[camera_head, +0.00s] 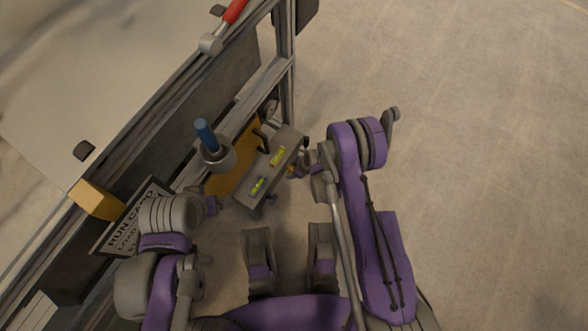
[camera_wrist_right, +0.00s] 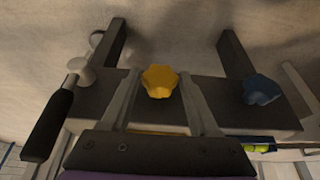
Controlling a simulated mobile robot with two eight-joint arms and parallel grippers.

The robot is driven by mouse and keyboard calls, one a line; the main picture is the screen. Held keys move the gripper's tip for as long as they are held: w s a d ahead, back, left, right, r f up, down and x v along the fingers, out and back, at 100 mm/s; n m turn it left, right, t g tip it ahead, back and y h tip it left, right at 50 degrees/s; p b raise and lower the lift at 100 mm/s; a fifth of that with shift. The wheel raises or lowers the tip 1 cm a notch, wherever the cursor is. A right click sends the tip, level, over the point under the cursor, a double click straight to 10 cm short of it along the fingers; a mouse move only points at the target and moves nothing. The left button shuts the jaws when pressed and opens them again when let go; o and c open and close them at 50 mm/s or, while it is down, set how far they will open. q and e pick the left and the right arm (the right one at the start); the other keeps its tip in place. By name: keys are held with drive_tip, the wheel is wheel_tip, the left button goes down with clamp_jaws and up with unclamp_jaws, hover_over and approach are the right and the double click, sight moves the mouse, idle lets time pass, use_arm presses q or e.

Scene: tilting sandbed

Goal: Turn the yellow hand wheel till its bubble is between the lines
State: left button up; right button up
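The yellow hand wheel (camera_wrist_right: 160,82) is on the dark face of the grey box (camera_head: 268,172); in the head view only a bit of it shows beside my right gripper (camera_head: 302,167). In the right wrist view the right gripper (camera_wrist_right: 158,78) is open, one finger on each side of the wheel, with small gaps; I cannot tell whether they touch. A blue hand wheel (camera_wrist_right: 262,90) sits to the right, and also shows in the head view (camera_head: 271,200). Two yellow-green level vials (camera_head: 278,156) (camera_head: 258,186) lie on the box top; their bubbles are too small to read. My left gripper (camera_head: 222,204) is left of the box, its fingers unclear.
A black-handled crank (camera_wrist_right: 50,122) stands at the left in the right wrist view. A blue-handled tool in a grey cup (camera_head: 217,156), a run card sign (camera_head: 132,218) and a yellow block (camera_head: 95,200) are along the bench frame. Open floor lies to the right.

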clamp_jaws()
drive_tip(key=shift+g, duration=0.4)
drive_tip(key=shift+w+d+m+g+y, duration=0.15)
drive_tip(key=shift+m+g+y, duration=0.15)
drive_tip(key=shift+g+y, duration=0.4)
drive_tip(key=shift+w+f+m+g+y, duration=0.15)
drive_tip(key=shift+m+g+y, duration=0.25)
drive_tip(key=shift+g+y, duration=0.95)
drive_tip(key=shift+g, duration=0.25)
drive_tip(key=shift+o, duration=2.3)
unclamp_jaws()
drive_tip(key=shift+d, duration=0.15)
